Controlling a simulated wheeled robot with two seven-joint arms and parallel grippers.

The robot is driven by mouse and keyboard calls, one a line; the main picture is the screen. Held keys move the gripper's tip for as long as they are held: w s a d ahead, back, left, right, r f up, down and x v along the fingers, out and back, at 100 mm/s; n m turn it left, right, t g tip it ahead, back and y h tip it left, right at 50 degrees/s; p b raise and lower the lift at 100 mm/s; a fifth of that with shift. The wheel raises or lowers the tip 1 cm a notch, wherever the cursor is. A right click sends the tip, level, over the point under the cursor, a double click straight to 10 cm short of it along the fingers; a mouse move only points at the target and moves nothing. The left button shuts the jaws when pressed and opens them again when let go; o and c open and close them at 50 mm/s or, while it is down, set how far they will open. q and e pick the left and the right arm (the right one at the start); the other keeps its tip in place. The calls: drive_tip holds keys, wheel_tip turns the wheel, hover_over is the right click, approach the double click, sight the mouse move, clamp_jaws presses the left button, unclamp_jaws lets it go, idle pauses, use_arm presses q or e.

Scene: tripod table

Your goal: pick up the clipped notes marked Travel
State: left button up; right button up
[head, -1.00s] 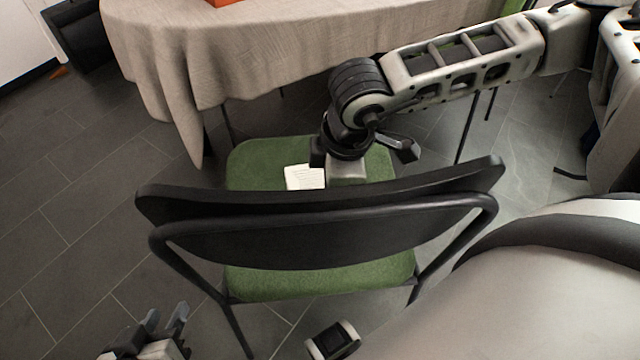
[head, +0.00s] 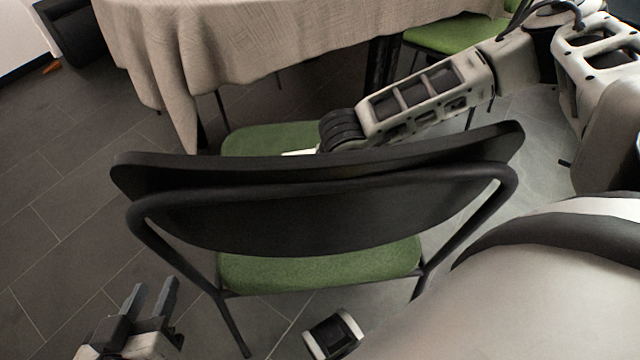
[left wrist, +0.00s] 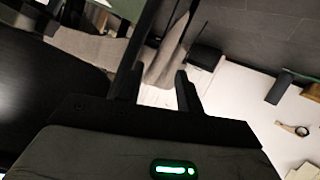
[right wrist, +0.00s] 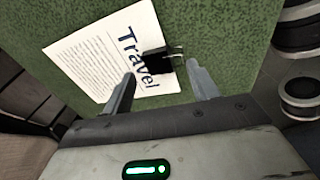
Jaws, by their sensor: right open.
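The clipped notes (right wrist: 105,55) are white printed sheets marked "Travel" in blue, lying on the green chair seat (right wrist: 215,25). A black binder clip (right wrist: 155,60) grips their edge. In the head view only a thin sliver of the notes (head: 298,152) shows above the chair's backrest. My right gripper (right wrist: 163,80) is open, its fingers on either side of the clip end and apart from the clip; whether they touch the paper I cannot tell. The backrest hides that gripper in the head view. My left gripper (head: 154,288) is open and empty, low at the left.
A cloth-covered table (head: 270,45) is behind the chair. Another green chair (head: 450,36) stands at the upper right. Open tiled floor lies at left.

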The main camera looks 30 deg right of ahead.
drive_tip(key=shift+f, duration=0.8)
drive_tip(key=shift+w+f, duration=0.1)
drive_tip(key=shift+f, duration=0.05)
use_arm(q)
drive_tip(key=shift+s+d+r+t+h, duration=0.25)
drive_tip(key=shift+s+r+t+h, duration=0.1)
drive_tip(key=shift+r, duration=0.2)
use_arm(e)
drive_tip(key=shift+c, duration=0.2)
